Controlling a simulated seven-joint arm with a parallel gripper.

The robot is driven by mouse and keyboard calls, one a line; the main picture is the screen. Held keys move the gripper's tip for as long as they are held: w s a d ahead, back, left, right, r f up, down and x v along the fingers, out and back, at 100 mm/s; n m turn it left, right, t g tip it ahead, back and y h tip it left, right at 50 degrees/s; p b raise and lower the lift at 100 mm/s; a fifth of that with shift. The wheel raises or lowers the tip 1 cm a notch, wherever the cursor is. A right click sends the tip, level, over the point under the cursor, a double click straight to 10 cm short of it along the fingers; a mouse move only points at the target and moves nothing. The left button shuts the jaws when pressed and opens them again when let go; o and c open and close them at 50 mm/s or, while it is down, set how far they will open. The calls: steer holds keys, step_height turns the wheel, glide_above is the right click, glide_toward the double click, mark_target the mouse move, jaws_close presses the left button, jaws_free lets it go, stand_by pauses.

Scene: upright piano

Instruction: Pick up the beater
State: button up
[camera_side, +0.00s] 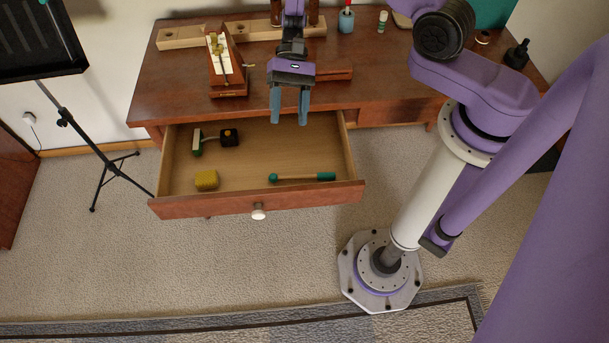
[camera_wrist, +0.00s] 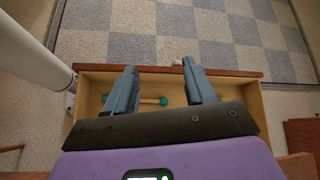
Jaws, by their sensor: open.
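The beater (camera_side: 302,177) lies flat in the open drawer (camera_side: 256,202), near its front right. It has a small green head at the left, a light shaft and a green grip at the right. My gripper (camera_side: 289,118) is open and empty, fingers pointing down, above the back of the drawer and apart from the beater. In the wrist view the beater (camera_wrist: 150,101) shows between the two open fingers (camera_wrist: 158,75), its one end partly hidden by the left finger.
The drawer also holds a yellow block (camera_side: 206,180) and a tool with a dark block (camera_side: 229,138). A metronome (camera_side: 222,70) and wooden pieces (camera_side: 181,38) stand on the desk (camera_side: 165,85) behind. A music stand (camera_side: 75,130) is at left. The drawer's middle is clear.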

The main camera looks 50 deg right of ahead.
step_height(320, 180, down, 9)
steer(key=w+d+m+t+y, duration=0.1)
steer(key=w+m+t+y, duration=0.1)
steer(key=m+t+y, duration=0.45)
steer(key=m+t+h, duration=0.3)
steer(key=m+t, duration=0.2)
steer(key=m, duration=0.4)
glide_toward(276, 174)
steer(key=shift+w+a+r, duration=0.15)
steer(key=shift+w+a, duration=0.05)
steer(key=shift+a, duration=0.3)
steer(key=shift+w+a+r, duration=0.15)
steer(key=shift+a, duration=0.4)
steer(key=shift+s+f+m+t, duration=0.35)
steer(key=shift+f+m, duration=0.1)
steer(key=shift+m, duration=0.1)
steer(key=shift+w+a+f, duration=0.15)
steer(key=shift+a+f, duration=0.15)
steer(key=shift+x, duration=3.4)
steer(key=shift+w+d+f, duration=0.15)
steer(key=shift+d, duration=0.05)
jaws_close()
